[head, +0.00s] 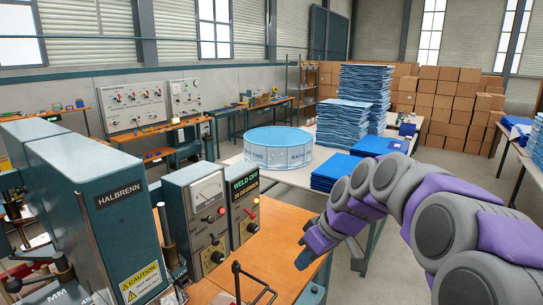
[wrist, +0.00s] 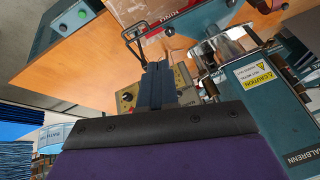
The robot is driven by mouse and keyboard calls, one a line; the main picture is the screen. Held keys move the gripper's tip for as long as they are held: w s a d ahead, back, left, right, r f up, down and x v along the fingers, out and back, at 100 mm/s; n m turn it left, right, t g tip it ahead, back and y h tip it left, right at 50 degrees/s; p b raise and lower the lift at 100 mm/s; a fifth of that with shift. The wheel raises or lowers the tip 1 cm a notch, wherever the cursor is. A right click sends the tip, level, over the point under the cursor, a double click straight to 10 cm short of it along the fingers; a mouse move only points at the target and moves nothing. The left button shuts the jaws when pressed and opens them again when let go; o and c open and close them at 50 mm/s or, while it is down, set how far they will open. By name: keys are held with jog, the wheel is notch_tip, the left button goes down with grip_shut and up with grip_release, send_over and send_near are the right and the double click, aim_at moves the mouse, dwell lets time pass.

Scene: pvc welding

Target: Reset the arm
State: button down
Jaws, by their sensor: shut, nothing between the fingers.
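My purple and grey arm reaches in from the right in the head view, bent, with its end pointing down to the left. My gripper (head: 303,258) hangs beside the right edge of the wooden workbench (head: 285,222), to the right of the control box. In the wrist view the dark fingers (wrist: 157,75) are together and hold nothing. The wrist view looks over the bench at a tilt, with the welding machine on the right.
The teal HALBRENN machine (head: 120,215) and its control box (head: 208,205), marked WELD OFF, stand at the left. A black wire handle (head: 250,285) rises at the front. Behind are a round blue pool (head: 278,148) and blue stacked sheets (head: 335,172) on a pale table.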

jog(key=s+d+f+m+g+h+b, duration=0.1)
jog(key=s+f, duration=0.3)
jog(key=s, duration=0.7)
jog(key=s+d+f+m+g+h, duration=0.1)
jog(key=s+d+f+m, duration=0.3)
jog(key=s, duration=0.8)
jog(key=s+d+f+m+g+h+b, duration=0.1)
jog(key=s+f, duration=0.4)
jog(key=s, duration=0.7)
jog(key=shift+d+m+g+h+b, duration=0.3)
jog(key=shift+d+m+g+h, duration=0.2)
jog(key=shift+d+m+h, duration=0.6)
jog(key=shift+a, duration=0.65)
jog(key=shift+d, duration=0.25)
jog(key=shift+a, duration=0.1)
